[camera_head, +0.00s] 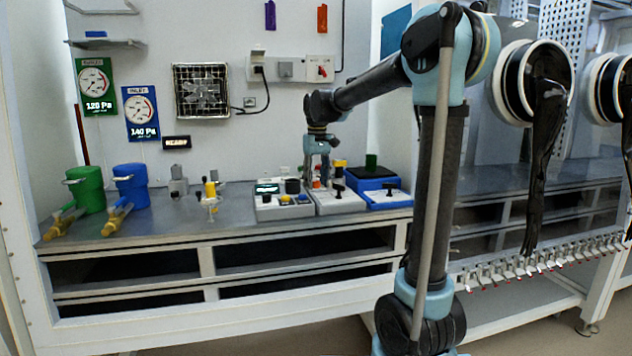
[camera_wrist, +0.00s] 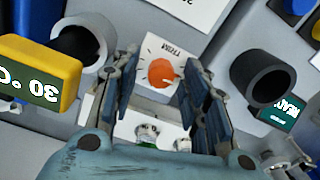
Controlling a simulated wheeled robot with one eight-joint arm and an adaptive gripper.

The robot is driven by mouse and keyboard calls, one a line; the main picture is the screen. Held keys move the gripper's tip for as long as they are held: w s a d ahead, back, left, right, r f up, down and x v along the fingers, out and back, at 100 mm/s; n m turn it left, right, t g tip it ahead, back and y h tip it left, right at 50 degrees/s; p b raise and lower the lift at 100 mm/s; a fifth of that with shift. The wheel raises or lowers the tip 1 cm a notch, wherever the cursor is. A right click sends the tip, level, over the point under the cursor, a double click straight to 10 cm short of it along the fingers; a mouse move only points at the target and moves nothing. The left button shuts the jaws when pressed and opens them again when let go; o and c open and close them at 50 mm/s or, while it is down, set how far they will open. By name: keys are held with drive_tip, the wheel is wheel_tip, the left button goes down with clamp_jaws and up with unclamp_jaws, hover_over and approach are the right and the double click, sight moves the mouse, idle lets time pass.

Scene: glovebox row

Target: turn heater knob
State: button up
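An orange round knob (camera_wrist: 162,73) sits on a white dial plate (camera_wrist: 150,48) with tick marks and upside-down lettering. In the wrist view it shows between the two fingers of my gripper (camera_wrist: 157,92), with a gap on each side. The fingers are spread and hold nothing. In the head view my gripper (camera_head: 318,155) points down above the middle bench device (camera_head: 345,205), with a small orange part (camera_head: 316,183) just below it. I cannot tell whether the fingertips reach down to the knob's height. A yellow-framed display (camera_wrist: 40,72) reads about 30 °C, upside down.
Dark cylinders (camera_wrist: 80,45) (camera_wrist: 262,77) stand close on both sides of my gripper. A device with a display (camera_head: 268,188) and a blue-based device (camera_head: 385,195) flank the middle one.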

clamp_jaws()
drive_tip(key=shift+m, duration=0.5)
drive_tip(key=shift+o, duration=1.1)
unclamp_jaws()
wheel_tip(320, 180, up, 12)
drive_tip(key=shift+w, duration=0.15)
